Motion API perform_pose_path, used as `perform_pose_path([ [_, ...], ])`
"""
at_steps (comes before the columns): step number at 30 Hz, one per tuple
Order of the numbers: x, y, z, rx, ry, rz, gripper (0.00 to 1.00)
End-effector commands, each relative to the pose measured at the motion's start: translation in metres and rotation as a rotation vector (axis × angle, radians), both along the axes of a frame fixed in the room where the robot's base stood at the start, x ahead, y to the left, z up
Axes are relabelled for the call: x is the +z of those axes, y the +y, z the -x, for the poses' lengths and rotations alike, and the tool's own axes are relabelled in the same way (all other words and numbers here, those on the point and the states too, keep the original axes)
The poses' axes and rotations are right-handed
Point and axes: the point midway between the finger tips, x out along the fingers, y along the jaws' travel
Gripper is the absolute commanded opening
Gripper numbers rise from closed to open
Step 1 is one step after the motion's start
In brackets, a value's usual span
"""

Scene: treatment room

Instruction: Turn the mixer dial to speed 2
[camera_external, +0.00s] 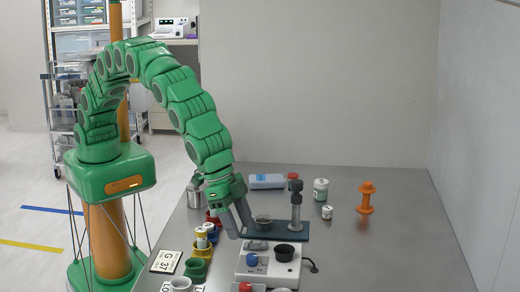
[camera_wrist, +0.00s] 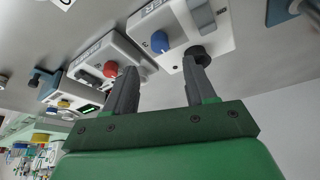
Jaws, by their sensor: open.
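The mixer appears to be the white box (camera_external: 262,276) with a blue dial (camera_external: 252,260) and a black round cup (camera_external: 284,252) on top. In the wrist view the white box (camera_wrist: 214,38), its blue dial (camera_wrist: 159,41) and the black cup (camera_wrist: 197,50) show beyond my fingers. The dial's setting is too small to read. My gripper (camera_external: 239,228) is open and empty, behind and above the mixer, apart from the dial. In the wrist view the gripper (camera_wrist: 160,66) has its fingers spread, with the dial beyond the gap and the right finger partly covering the cup.
A similar white device with a red knob (camera_wrist: 110,69) stands beside the mixer. A dark plate (camera_external: 285,236) with a post (camera_external: 296,205) is behind it. Coloured cups (camera_external: 203,248) and a G 37 card (camera_external: 165,261) lie left. The table's right side is mostly clear around an orange spool (camera_external: 366,197).

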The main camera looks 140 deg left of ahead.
Motion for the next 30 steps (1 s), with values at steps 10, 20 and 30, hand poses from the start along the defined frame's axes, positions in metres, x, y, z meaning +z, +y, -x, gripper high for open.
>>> perform_pose_path([
  [10,-0.021,0.003,-0.007,0.001,0.004,0.000,0.55],
  [20,-0.057,0.010,-0.022,0.000,0.000,-0.001,0.55],
  [30,-0.073,0.012,-0.028,0.000,0.000,0.000,0.55],
])
